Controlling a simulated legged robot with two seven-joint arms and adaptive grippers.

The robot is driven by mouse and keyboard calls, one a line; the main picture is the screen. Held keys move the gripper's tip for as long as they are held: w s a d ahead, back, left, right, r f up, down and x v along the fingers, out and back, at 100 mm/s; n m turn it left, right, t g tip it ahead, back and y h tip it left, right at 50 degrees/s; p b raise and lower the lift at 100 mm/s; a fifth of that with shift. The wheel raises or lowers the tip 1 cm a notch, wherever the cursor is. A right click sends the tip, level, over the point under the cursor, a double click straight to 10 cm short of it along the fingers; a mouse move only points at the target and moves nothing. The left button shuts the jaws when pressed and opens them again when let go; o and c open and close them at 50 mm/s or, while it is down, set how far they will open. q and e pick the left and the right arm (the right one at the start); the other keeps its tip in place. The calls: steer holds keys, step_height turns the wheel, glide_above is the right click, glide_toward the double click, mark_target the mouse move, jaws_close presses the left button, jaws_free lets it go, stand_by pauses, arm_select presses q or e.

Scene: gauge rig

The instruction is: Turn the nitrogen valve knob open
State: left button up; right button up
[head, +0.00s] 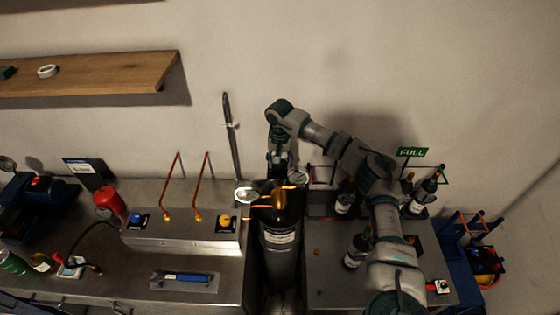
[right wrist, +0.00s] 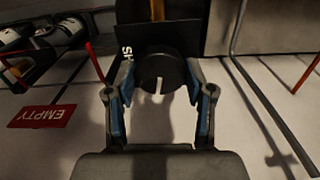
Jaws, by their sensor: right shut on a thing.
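In the right wrist view the black round valve knob (right wrist: 157,72) has a white pointer line that points toward the bottom of the picture. A black plate behind it has partly hidden white letters that look like "SH". My right gripper (right wrist: 160,88) has its blue-padded fingers on both sides of the knob and is shut on it. In the head view my right gripper (head: 279,162) reaches down above the dark gas cylinder (head: 281,250), between the two benches. The knob is not clear there. My left gripper is not in view.
A steel bench (head: 150,255) with a red canister (head: 109,204), copper pipes and a blue-handled tool stands left. Bottles (head: 417,200) and a green "FULL" sign (head: 412,152) are at the right. The wrist view shows a red "EMPTY" sign (right wrist: 43,116). A wooden shelf (head: 120,74) hangs upper left.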

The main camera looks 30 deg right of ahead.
steer(key=shift+n, duration=1.1)
steer(key=o, duration=1.2)
steer(key=shift+s, duration=0.1)
steer(key=shift+c, duration=0.2)
steer(key=shift+r, duration=0.1)
step_height(320, 180, up, 12)
steer(key=shift+f, duration=0.2)
